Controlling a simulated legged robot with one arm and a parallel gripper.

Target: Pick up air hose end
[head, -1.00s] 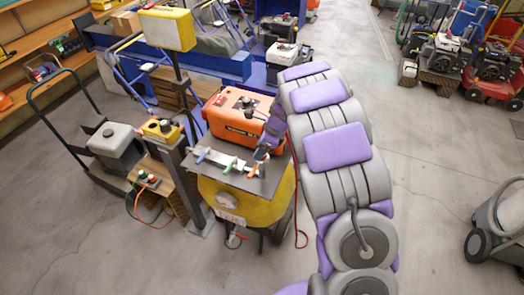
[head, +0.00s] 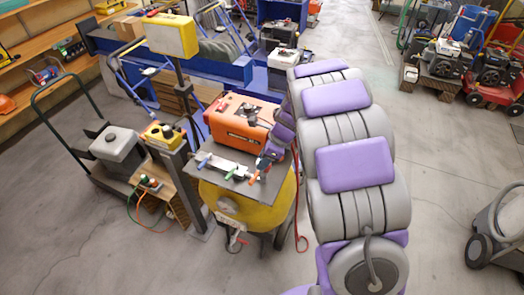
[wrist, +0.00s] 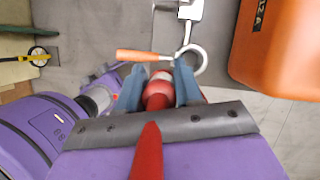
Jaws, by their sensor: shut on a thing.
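My gripper (wrist: 159,88) is shut on the air hose end (wrist: 156,94), which shows as a red piece with a pale band between the two blue-grey fingers in the wrist view. A red hose (wrist: 147,152) runs from below toward it. A metal hook (wrist: 199,57) curves right by the fingertips; I cannot tell whether the hose end touches it. In the head view my gripper (head: 264,166) is small, at the right end of the plate on the yellow tank (head: 236,208), and the hose end cannot be made out.
An orange-handled lever (wrist: 143,55) lies just beyond the fingertips. A red hose (head: 297,215) hangs beside the tank. Open floor (head: 440,150) lies to the right.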

